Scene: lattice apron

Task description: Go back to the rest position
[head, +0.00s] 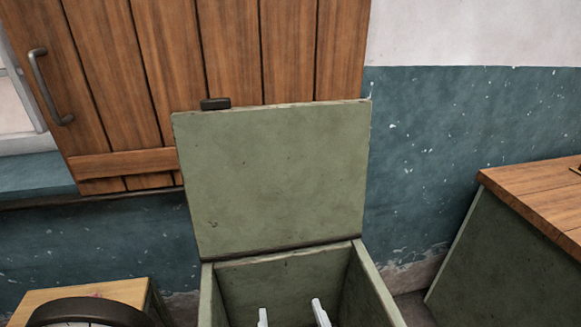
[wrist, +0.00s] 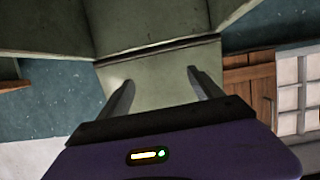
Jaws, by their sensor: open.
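My gripper (head: 291,312) shows at the bottom of the head view as two pale fingertips, spread apart in front of the open green chest. It is open, with nothing between the fingers. In the wrist view my gripper (wrist: 158,85) also has its two fingers apart, with green panels beyond them. The green chest (head: 377,290) stands with its lid (head: 275,180) raised upright against the wall side. A small dark latch (head: 215,104) sits on the lid's top edge. The chest's floor is out of view.
A wooden shutter (head: 160,70) with a metal handle (head: 48,88) hangs behind the lid. A wood-topped green counter (head: 535,190) stands at the right. At the lower left are a small wooden-topped piece (head: 125,291) and a dark round rim (head: 90,308). The wall is teal and white.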

